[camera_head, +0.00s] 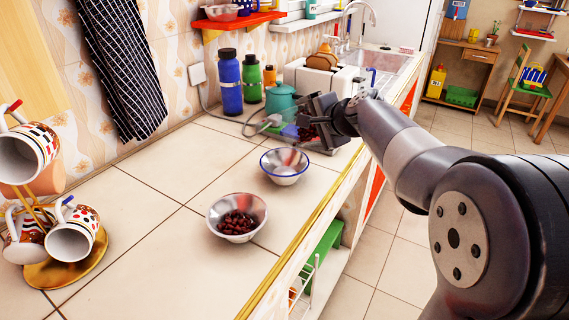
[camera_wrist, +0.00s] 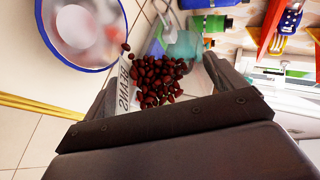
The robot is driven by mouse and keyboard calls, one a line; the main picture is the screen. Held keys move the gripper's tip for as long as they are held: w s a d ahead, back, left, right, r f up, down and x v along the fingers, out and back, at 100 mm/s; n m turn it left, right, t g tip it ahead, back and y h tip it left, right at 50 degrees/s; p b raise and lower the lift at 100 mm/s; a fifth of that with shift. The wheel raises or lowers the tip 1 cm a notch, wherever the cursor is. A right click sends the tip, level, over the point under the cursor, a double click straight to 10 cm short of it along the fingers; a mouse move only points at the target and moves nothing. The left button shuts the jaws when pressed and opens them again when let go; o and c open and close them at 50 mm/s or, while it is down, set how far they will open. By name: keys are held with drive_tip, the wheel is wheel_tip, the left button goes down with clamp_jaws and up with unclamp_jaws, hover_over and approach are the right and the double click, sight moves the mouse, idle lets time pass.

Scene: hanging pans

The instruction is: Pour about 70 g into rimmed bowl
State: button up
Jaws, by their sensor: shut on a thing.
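My gripper (camera_head: 322,117) is shut on a clear container of dark red-brown beans (camera_wrist: 158,82) with a white "BEANS" label (camera_wrist: 124,88). The container is held tilted above the counter, behind the blue-rimmed bowl in the head view. The white bowl with a blue rim (camera_head: 284,180) stands upright on the counter; no beans are clear inside it. In the wrist view the blue-rimmed bowl (camera_wrist: 98,69) is at upper left, beside the container's mouth. One bean (camera_wrist: 126,46) shows apart from the rest near the rim. A plain metal bowl (camera_head: 226,229) nearer the camera holds a heap of beans (camera_head: 238,222).
Blue (camera_head: 229,85) and green (camera_head: 252,78) bottles, a teal pot (camera_head: 281,101) and a toaster (camera_head: 318,79) stand behind the gripper. A mug rack (camera_head: 62,268) stands at left. The counter's yellow edge (camera_head: 290,250) runs at right.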

drive_tip(key=shift+s+a+f+t+b, duration=0.2)
drive_tip(key=shift+f+t+b, duration=0.1)
drive_tip(key=shift+b, duration=0.55)
drive_tip(key=shift+s+a+r+n+t+h+b, duration=0.2)
drive_tip(key=shift+s+a+n+t+h+b, duration=0.6)
drive_tip(key=shift+b, duration=1.9)
idle(2.1)
drive_tip(key=shift+s+n+t+y+p, duration=0.2)
drive_tip(key=shift+n+t+y+p, duration=0.1)
drive_tip(key=shift+n+y, duration=0.1)
drive_tip(key=shift+s+a+f+n+t+h+b, duration=0.1)
drive_tip(key=shift+s+a+n+t+h+b, duration=0.3)
drive_tip(key=shift+b, duration=0.75)
idle(0.8)
